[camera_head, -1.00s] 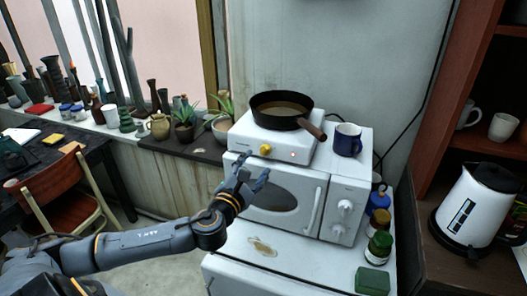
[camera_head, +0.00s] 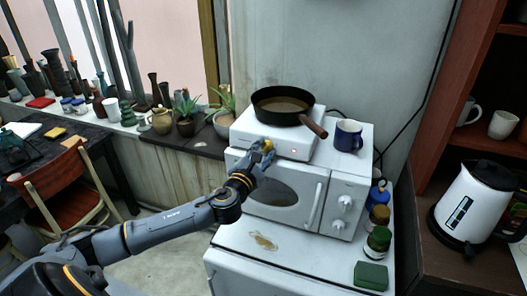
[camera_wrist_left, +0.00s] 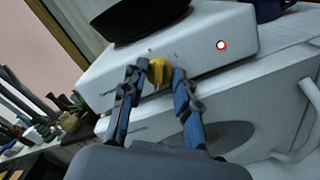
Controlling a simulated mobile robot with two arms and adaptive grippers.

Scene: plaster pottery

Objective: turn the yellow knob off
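The yellow knob (camera_head: 267,145) is on the front of the white hot plate (camera_head: 246,130), which sits on top of a white microwave. It also shows in the left wrist view (camera_wrist_left: 158,73). My left gripper (camera_head: 263,152) is at the knob, with one finger on each side. In the left wrist view the fingertips (camera_wrist_left: 157,76) appear to touch the knob's sides. A small red light (camera_wrist_left: 221,45) glows on the hot plate's front, right of the knob. My right gripper is not in view.
A dark pan (camera_head: 284,106) with brown contents stands on the hot plate, its handle (camera_head: 314,128) pointing front right. A blue mug (camera_head: 348,135) stands right of it on the microwave (camera_head: 320,180). Jars (camera_head: 378,240) and a kettle (camera_head: 475,205) are farther right. Potted plants stand left.

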